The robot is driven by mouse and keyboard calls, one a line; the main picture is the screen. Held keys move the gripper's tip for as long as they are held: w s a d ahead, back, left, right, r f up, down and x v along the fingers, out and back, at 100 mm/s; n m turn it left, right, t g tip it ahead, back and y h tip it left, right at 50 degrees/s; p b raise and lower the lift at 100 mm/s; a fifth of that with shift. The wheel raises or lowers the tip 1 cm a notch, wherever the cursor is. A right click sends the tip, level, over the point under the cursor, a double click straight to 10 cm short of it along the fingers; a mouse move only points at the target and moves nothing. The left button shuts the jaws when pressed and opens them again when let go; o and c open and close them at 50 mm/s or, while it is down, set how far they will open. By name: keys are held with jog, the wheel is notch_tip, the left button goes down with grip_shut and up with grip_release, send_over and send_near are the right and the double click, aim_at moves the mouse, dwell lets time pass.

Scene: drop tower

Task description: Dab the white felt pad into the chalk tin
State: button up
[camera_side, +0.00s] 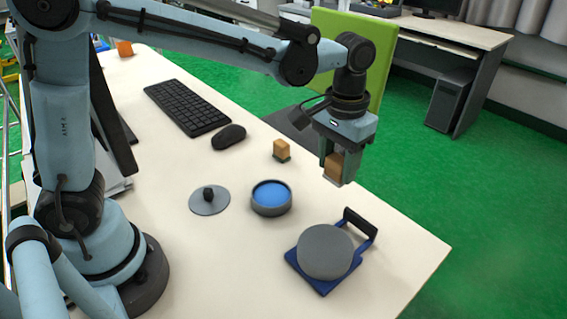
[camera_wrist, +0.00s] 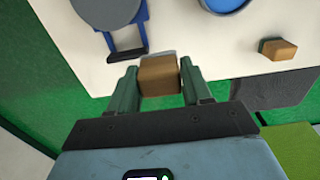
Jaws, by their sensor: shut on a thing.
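My gripper (camera_side: 337,166) is shut on a tan wooden block (camera_side: 335,164) and holds it above the table's right edge. In the wrist view the block (camera_wrist: 160,76) sits between the two fingers. I cannot clearly make out a white felt face on it; its underside is mostly hidden. The round dark-grey tin (camera_side: 271,209) stands open on the table with a blue fill, left of and nearer the camera than my gripper. The tin's blue inside also shows at the top of the wrist view (camera_wrist: 226,3). My gripper is apart from the tin.
A grey lid (camera_side: 209,205) with a black knob lies left of the tin. A grey disc (camera_side: 325,251) rests on a blue handled tray (camera_side: 320,286). Another tan block (camera_side: 281,147) with a greenish base stands behind the tin. A mouse (camera_side: 229,136) and keyboard (camera_side: 186,107) lie farther back.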

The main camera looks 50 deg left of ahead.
jog(key=s+a+f, duration=0.2)
jog(key=s+a, duration=0.5)
jog(key=a, duration=0.5)
jog(key=shift+w+d+f, duration=0.15)
jog(key=shift+f, duration=1.3)
jog(key=shift+w+d+f, duration=0.1)
jog(key=shift+f, duration=1.3)
jog(key=shift+f, duration=0.6)
notch_tip(320, 180, up, 7)
dwell(0.4)
dwell(0.4)
